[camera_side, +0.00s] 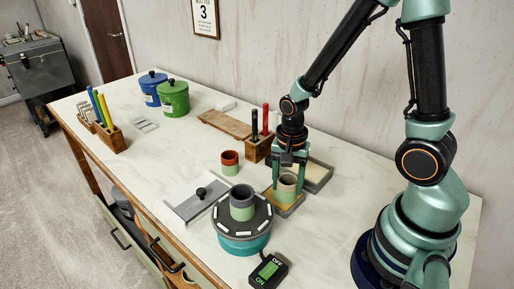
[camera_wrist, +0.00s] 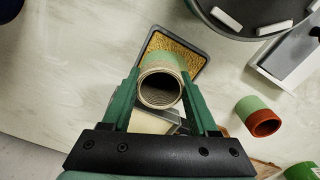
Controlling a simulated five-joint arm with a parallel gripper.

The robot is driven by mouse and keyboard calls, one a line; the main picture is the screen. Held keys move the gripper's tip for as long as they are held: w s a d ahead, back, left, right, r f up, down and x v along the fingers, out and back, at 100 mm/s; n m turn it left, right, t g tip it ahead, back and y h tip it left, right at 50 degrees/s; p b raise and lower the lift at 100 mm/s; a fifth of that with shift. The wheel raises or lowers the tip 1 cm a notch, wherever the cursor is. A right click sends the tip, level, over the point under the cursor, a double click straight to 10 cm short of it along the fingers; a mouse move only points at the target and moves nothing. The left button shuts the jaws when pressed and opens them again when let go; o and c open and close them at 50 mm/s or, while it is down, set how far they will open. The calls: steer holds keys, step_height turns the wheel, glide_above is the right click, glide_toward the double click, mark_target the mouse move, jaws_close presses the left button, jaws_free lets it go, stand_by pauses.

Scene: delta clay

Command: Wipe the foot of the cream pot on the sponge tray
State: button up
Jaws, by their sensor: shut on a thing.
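The cream pot (camera_side: 287,184), with a green lower part, is held upright between the fingers of my gripper (camera_side: 288,172). In the wrist view the pot's cream rim and ribbed inside (camera_wrist: 160,88) show between the two green fingers (camera_wrist: 162,100), which are shut on its sides. The sponge tray (camera_side: 299,207), a dark-rimmed tray with a yellow-brown sponge, lies directly under the pot; it also shows in the wrist view (camera_wrist: 204,57). The pot's foot is at or just above the sponge; I cannot tell whether it touches.
A teal wheel (camera_side: 243,241) bearing a grey-and-green pot (camera_side: 242,203) stands front left of the tray. A red-and-green pot (camera_side: 230,157) stands behind the wheel. Another shallow tray (camera_side: 327,177) and a wooden tool block (camera_side: 256,149) are close behind. A switch box (camera_side: 268,271) lies in front.

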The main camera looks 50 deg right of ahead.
steer(key=shift+w, duration=1.45)
steer(key=shift+s, duration=1.65)
steer(key=shift+w, duration=1.75)
step_height(320, 180, up, 8)
steer(key=shift+r, duration=0.2)
